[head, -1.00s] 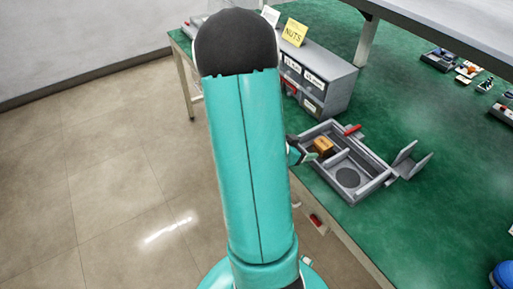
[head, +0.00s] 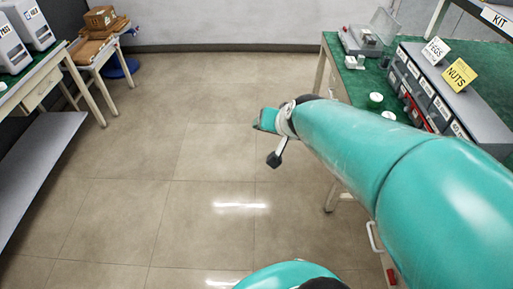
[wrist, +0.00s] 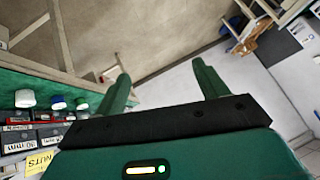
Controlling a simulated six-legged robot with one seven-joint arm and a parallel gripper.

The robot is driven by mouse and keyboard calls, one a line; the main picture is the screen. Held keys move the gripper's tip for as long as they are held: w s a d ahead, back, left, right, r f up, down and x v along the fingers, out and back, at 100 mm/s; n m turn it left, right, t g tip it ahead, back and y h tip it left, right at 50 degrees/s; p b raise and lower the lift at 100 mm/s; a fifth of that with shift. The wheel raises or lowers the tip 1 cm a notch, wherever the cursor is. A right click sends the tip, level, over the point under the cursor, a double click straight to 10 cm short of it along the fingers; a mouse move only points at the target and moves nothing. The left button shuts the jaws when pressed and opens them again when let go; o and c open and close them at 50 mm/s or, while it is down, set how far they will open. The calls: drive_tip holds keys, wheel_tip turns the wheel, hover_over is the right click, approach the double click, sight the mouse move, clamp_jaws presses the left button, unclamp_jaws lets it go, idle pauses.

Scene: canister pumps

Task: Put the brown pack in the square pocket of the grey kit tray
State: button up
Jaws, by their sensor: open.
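My gripper (wrist: 163,84) is open in the wrist view, its two green fingers apart with nothing between them. In the head view, the end of my arm (head: 268,122) reaches left from the bench, over the open floor. Neither the brown pack nor the grey kit tray is in view now.
The right-hand green bench (head: 489,84) carries a grey drawer unit (head: 440,85) with PEGS and NUTS signs, and small white-topped canisters. Far left are a table with white dispensers (head: 30,25) and a stand with a brown carton (head: 101,18). Tiled floor (head: 190,160) between them is clear.

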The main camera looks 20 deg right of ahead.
drive_tip(key=s+a+r+n+g, duration=0.2)
drive_tip(key=s+a+r+n, duration=0.2)
drive_tip(key=s, duration=0.8)
drive_tip(key=a+n, duration=0.2)
drive_tip(key=a, duration=0.2)
drive_tip(key=shift+a+g+y, duration=0.3)
drive_tip(key=shift+g, duration=0.1)
drive_tip(key=shift+s+r, duration=0.1)
drive_tip(key=shift+c, duration=0.3)
